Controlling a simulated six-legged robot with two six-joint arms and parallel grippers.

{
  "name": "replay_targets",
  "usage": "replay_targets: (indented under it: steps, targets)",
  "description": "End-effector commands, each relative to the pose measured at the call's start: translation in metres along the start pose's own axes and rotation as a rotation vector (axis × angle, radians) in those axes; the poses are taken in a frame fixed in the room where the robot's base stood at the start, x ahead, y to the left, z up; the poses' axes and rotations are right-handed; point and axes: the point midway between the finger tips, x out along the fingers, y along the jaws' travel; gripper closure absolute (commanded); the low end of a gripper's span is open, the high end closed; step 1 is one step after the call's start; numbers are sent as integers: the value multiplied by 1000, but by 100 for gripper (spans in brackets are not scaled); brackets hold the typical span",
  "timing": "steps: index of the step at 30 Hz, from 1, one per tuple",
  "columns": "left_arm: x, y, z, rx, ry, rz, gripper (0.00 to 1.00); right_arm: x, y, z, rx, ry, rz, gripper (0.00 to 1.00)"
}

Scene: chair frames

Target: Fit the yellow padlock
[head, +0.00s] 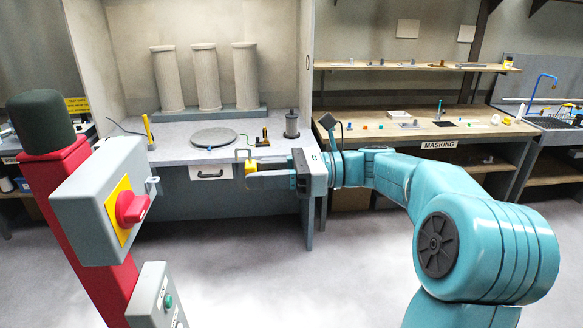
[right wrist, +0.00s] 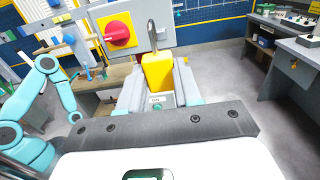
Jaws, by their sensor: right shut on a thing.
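The yellow padlock (head: 251,170) is between the fingers of my right gripper (head: 268,175), which is shut on it. In the right wrist view the padlock (right wrist: 157,76) stands with its grey shackle (right wrist: 152,35) pointing away from the gripper. Whether the shackle is open I cannot tell. A grey switch box (head: 85,212) on a red post has a red rotary handle (head: 131,207) on a yellow plate. A small grey tab with a hole (head: 152,186) sticks out of its right side. The padlock is right of the tab, apart from it in the head view. My left gripper is not seen.
A lower grey box with a green button (head: 168,300) hangs on the red post (head: 62,190). Behind stand a workbench with a round grey plate (head: 214,138) and a wooden MASKING bench (head: 470,125) with small parts. The floor between is clear.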

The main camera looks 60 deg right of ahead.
Motion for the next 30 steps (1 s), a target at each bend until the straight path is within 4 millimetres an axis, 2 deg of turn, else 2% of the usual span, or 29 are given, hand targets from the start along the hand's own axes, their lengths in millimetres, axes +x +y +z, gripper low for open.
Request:
replay_targets:
  steps: [3,18,24,30]
  targets:
    - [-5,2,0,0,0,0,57,25,1,2,0,-1,5,100]
    - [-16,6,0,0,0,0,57,120,1,2,1,-1,4,100]
    - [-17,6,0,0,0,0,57,142,0,1,-1,-1,1,100]
    - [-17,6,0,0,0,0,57,148,0,0,-1,0,-1,100]
